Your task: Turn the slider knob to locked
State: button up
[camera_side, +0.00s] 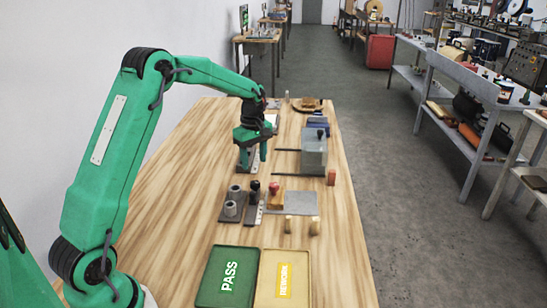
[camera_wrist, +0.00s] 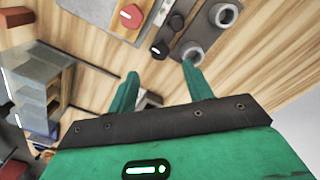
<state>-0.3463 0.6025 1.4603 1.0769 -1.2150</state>
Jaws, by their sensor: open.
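My gripper (camera_side: 252,160) hangs above the table, farther from the side camera than the knobs. In the wrist view my gripper (camera_wrist: 160,78) is open, with nothing held between its fingers. A black round knob with a white mark (camera_wrist: 160,48) shows just beyond the fingertips, apart from them. Knobs also show in the side view: a black knob (camera_side: 254,186) on a narrow strip and a red knob (camera_side: 277,187) to its right. The red knob (camera_wrist: 131,16) has a white mark too. Which one is the slider knob, and its setting, I cannot tell.
A grey block with two hollow cylinders (camera_side: 231,208) stands beside the strip. A grey box (camera_side: 314,150) stands to the right of my gripper. A green PASS tray (camera_side: 213,290) and a yellow REWORK tray (camera_side: 268,295) lie in front. The left table area is bare.

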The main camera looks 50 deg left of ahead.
aim_at(255, 182)
jog(key=shift+a+f, duration=0.1)
jog(key=shift+f, duration=0.2)
jog(key=shift+f, duration=3.75)
jog(key=c, duration=1)
